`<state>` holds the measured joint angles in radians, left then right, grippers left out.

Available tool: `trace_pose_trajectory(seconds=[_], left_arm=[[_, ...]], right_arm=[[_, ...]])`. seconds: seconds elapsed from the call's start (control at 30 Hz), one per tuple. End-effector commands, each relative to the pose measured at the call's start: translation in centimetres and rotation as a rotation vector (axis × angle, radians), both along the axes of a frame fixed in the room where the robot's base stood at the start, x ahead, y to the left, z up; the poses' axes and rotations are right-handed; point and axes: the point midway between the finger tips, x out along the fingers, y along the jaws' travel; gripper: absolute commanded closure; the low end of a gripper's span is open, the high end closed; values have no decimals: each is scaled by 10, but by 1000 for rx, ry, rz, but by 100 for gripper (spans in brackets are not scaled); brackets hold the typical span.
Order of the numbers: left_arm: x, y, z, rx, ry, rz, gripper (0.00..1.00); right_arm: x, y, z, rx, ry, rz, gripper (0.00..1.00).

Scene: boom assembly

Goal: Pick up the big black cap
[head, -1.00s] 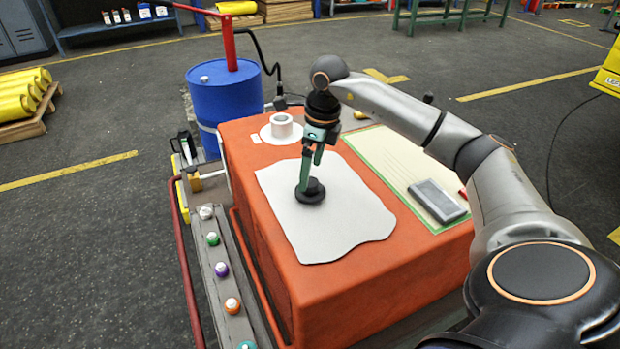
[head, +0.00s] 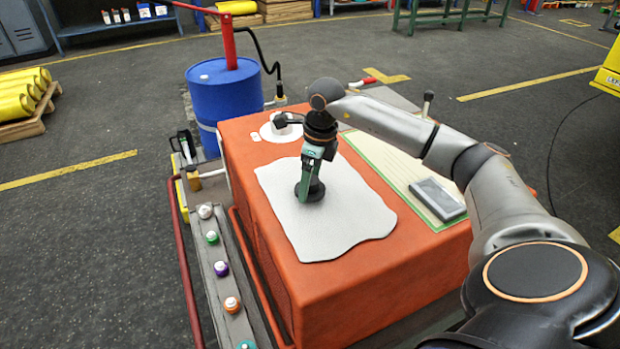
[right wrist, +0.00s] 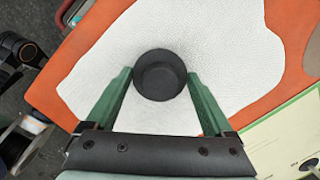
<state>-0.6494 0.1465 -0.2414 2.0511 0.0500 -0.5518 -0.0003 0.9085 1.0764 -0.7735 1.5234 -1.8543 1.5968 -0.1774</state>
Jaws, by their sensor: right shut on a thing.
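The big black cap (head: 310,190) stands on the white cloth on top of the orange block. My right gripper (head: 309,186) points down over it, and its fingers are closed on the cap. In the right wrist view the cap (right wrist: 160,75) shows as a round black piece between the tips of the two green fingers (right wrist: 160,82). White cloth shows all around the cap; I cannot tell whether it is clear of the cloth. My left gripper is not in view.
The white cloth (head: 340,225) lies on the orange block (head: 370,290). A grey flat device (head: 437,199) lies on a green-edged sheet at right. A white round part (head: 281,131) sits at the back left, near a blue barrel (head: 224,95). Several coloured balls line a rail at left.

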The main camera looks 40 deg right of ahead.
Motion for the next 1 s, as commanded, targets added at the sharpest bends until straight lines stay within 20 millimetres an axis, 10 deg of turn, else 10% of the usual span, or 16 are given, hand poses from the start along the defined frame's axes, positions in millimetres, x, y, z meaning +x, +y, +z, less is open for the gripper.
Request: trace_pose_trajectory(seconds=[0.27,0.57,1.0], left_arm=[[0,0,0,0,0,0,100],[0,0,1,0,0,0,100],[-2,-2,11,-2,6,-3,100]], right_arm=[[0,0,1,0,-1,0,75],[1,0,7,0,-4,0,76],[1,0,87,1,-4,1,76]])
